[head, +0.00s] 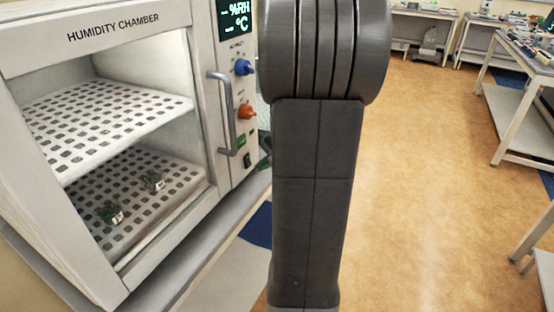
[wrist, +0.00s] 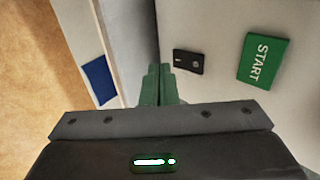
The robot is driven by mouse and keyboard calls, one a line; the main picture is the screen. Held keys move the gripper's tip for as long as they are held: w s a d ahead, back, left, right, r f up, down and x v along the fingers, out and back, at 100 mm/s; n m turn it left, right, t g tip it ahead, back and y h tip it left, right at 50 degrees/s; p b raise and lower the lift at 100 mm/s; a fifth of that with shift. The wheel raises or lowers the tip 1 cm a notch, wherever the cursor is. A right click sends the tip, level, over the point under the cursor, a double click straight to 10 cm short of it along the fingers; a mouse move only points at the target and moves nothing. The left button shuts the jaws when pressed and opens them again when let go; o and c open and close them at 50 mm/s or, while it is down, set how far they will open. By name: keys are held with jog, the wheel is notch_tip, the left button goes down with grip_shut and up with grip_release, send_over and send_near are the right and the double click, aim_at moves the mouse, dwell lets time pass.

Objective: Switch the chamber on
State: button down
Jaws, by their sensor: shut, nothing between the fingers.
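The humidity chamber (head: 112,40) stands at the left of the head view, its control panel on its right side. The display (head: 236,18) shows dashes before %RH and °C. A small black rocker switch (head: 247,160) sits low on the panel, below the green START button (head: 241,140). In the wrist view the black switch (wrist: 188,61) lies just right of my fingertips, and the green START button (wrist: 263,60) is further right. My gripper (wrist: 160,70) is shut and empty, with its green fingers close to the panel. I cannot tell whether they touch it.
A blue knob (head: 243,67), an orange knob (head: 246,111) and a grey door handle (head: 222,113) are above the switch. Small green boards (head: 152,181) lie on the chamber's lower shelf. Open floor (head: 430,170) lies to the right, with benches beyond.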

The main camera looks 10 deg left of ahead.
jog(key=shift+w+a+f, duration=0.1)
jog(key=shift+w+a, duration=0.05)
jog(key=shift+a, duration=0.35)
jog(key=shift+w+a, duration=0.15)
jog(key=shift+a, duration=0.3)
jog(key=shift+a+f, duration=0.1)
jog(key=shift+a, duration=0.05)
jog(key=shift+r+p, duration=0.55)
jog(key=shift+r, duration=0.35)
